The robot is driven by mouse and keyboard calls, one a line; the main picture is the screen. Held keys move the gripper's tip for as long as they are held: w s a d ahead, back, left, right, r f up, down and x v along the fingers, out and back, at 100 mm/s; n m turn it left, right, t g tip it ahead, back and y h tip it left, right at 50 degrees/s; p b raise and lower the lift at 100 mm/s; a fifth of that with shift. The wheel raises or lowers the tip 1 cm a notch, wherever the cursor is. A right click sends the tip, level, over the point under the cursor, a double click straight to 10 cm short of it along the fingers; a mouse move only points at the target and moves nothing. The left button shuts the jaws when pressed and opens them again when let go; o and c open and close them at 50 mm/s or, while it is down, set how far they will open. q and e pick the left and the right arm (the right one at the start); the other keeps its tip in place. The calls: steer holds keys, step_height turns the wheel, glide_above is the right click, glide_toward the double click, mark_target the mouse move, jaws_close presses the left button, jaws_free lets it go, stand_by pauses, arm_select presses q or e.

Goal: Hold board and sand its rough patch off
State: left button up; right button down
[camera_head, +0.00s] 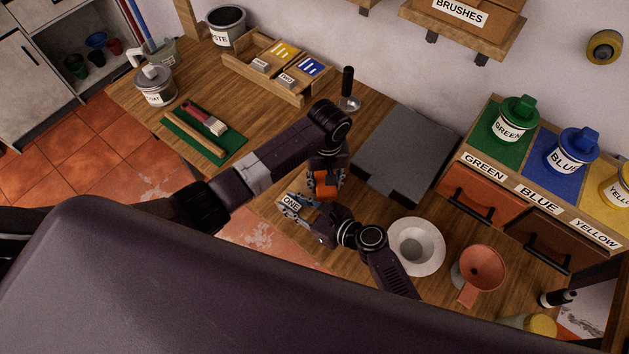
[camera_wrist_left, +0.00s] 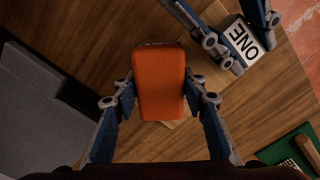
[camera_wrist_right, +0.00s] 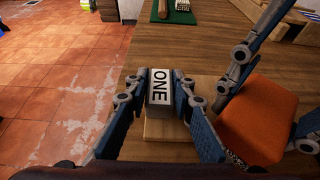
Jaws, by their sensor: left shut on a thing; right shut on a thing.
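My left gripper (camera_head: 325,184) is shut on an orange sanding block (camera_wrist_left: 160,85), which also shows at the right of the right wrist view (camera_wrist_right: 258,120). My right gripper (camera_head: 293,204) is shut on the white-faced block labelled ONE (camera_wrist_right: 160,88), at the end of a light wooden board (camera_wrist_right: 165,128). The board lies on the bench and is mostly covered by the grippers and the orange block. The orange block is over or beside the board; contact is hard to tell. No rough patch is visible; the orange block may hide it.
A grey slab (camera_head: 408,150) lies just beyond the grippers. A white bowl (camera_head: 416,246) and an orange funnel (camera_head: 482,268) stand to the right. A green mat (camera_head: 205,136) with a brush, a wooden tray (camera_head: 268,78) and a paint rack (camera_head: 540,190) are around. Bench between mat and tray is clear.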

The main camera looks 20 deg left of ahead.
mark_target(305, 176)
arm_select(q)
steer(key=shift+a+f, duration=0.1)
steer(key=shift+f, duration=0.1)
stand_by(0.4)
steer(key=shift+w+a+r, duration=0.1)
steer(key=shift+w+a, duration=0.25)
steer(key=shift+a, duration=0.5)
steer(key=shift+w+a+r, duration=0.1)
steer(key=shift+w+a, duration=0.2)
steer(key=shift+a, duration=0.5)
steer(key=shift+w+a+f, duration=0.1)
steer(key=shift+w+a, duration=0.2)
steer(key=shift+a, duration=0.5)
steer(key=shift+w+a+f, duration=0.1)
steer(key=shift+w+a, duration=0.2)
steer(key=shift+a, duration=0.5)
steer(key=shift+s+d+r, duration=0.1)
steer(key=shift+s+d, duration=0.2)
steer(key=shift+d, duration=0.55)
steer(key=shift+s+d, duration=0.3)
steer(key=shift+d, duration=0.5)
steer(key=shift+s+d+f, duration=0.15)
steer(key=shift+s+d, duration=0.2)
steer(key=shift+d, duration=0.5)
steer(key=shift+s+d+f, duration=0.1)
steer(key=shift+s+d, duration=0.25)
steer(key=shift+d, duration=0.45)
